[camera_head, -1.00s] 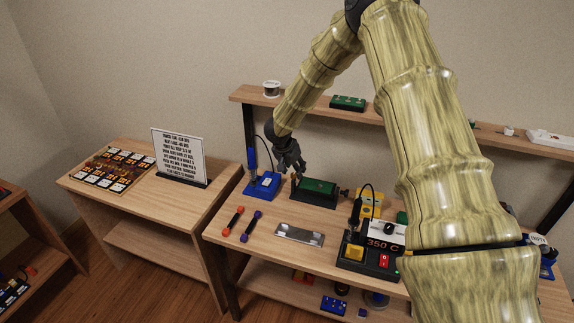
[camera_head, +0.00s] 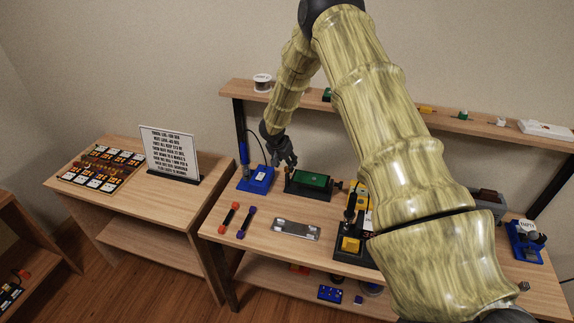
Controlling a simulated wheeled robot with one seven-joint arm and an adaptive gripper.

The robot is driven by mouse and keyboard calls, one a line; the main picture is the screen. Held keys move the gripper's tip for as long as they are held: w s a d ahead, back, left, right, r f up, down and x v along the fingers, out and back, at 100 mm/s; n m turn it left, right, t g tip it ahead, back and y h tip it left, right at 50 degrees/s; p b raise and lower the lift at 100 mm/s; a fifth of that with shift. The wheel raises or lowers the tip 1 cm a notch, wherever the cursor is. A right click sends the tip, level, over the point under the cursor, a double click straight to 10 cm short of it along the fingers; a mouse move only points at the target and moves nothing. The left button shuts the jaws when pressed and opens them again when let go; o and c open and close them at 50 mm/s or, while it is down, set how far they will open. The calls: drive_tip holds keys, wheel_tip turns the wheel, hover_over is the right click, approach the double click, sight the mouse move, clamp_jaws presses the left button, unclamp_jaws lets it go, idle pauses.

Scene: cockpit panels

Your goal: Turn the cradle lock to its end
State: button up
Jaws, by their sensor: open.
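The cradle (camera_head: 308,193) is a black holder on the workbench with a green circuit board (camera_head: 312,180) lying in it. A small dark upright part stands at the cradle's left end, and dark parts show at its right end. I cannot tell which of these is the lock, nor how far it is turned. My gripper (camera_head: 287,163) is dark and open, with its fingers pointing down by the cradle's left end, just above it. It holds nothing that I can see. Whether a finger touches the cradle is too small to tell.
A blue soldering-iron stand (camera_head: 256,180) is close left of my gripper. Red and purple-ended tools (camera_head: 229,218) and a metal plate (camera_head: 296,229) lie in front. A yellow device (camera_head: 358,197) stands right of the cradle. A shelf (camera_head: 398,113) runs behind. My arm hides part of the bench.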

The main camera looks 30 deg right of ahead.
sight(286, 169)
drive_tip(key=f, duration=0.1)
drive_tip(key=w+f, duration=0.1)
drive_tip(key=w+f+p, duration=0.1)
drive_tip(key=shift+d+f, duration=0.1)
drive_tip(key=shift+d, duration=0.3)
drive_tip(key=shift+s+d+f, duration=0.1)
drive_tip(key=shift+s, duration=0.15)
drive_tip(key=shift+w+f, duration=0.1)
drive_tip(key=shift+f, duration=0.4)
drive_tip(key=shift+s+d+r, duration=0.1)
drive_tip(key=shift+s+r, duration=0.2)
drive_tip(key=shift+r, duration=0.05)
drive_tip(key=c, duration=0.7)
drive_tip(key=shift+f, duration=0.1)
clamp_jaws()
